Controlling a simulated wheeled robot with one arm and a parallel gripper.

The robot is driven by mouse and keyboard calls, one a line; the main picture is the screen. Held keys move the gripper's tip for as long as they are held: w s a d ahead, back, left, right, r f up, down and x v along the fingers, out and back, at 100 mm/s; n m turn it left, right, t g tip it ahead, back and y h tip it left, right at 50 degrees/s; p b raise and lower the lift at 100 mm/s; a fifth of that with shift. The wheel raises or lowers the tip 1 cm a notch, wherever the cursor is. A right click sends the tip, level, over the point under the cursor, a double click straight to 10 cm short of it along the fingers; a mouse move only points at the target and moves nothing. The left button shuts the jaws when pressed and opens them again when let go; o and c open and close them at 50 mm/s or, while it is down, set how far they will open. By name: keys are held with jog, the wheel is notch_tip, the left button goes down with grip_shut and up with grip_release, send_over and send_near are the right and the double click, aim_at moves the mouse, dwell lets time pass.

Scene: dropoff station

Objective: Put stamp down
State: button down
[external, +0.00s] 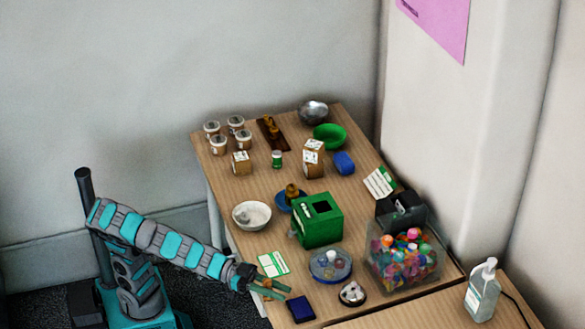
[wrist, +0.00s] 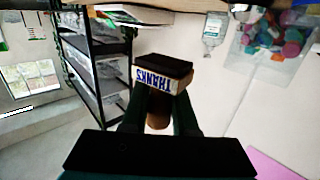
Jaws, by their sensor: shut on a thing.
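My gripper (external: 271,289) is low over the front left edge of the wooden table in the external view. In the wrist view my gripper (wrist: 158,108) is shut on the stamp (wrist: 162,72). The stamp has a dark pad, a pale side band reading "THANKS" and a brown handle between the fingers. Its dark face points away from my gripper. In the external view the stamp is too small and covered to make out clearly. A dark blue pad (external: 300,309) lies on the table just right of my fingertips.
A green-and-white card (external: 273,264) lies behind my gripper. A white bowl (external: 252,207), green box (external: 325,232), round clear container (external: 331,277) and small round dish (external: 352,299) stand nearby. A clear bin (external: 432,270) and a bottle (external: 481,302) are at right.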

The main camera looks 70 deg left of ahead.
jog(key=s+d+f+m+g+h+p, duration=0.1)
jog(key=s+d+m+g+p, duration=0.1)
jog(key=s, duration=0.7)
jog(key=s+d+f+m+g+h+p, duration=0.1)
jog(key=s+d+g, duration=0.3)
jog(key=s, duration=0.6)
jog(key=s+d+f+m+g+h+p, duration=0.1)
jog(key=s+d, duration=0.4)
jog(key=s, duration=0.5)
jog(key=m+g+h+p, duration=0.1)
jog(key=m+g+p, duration=0.1)
jog(key=shift+d+f+m+h, duration=0.2)
jog(key=shift+f+m+h, duration=0.1)
jog(key=shift+m, duration=0.1)
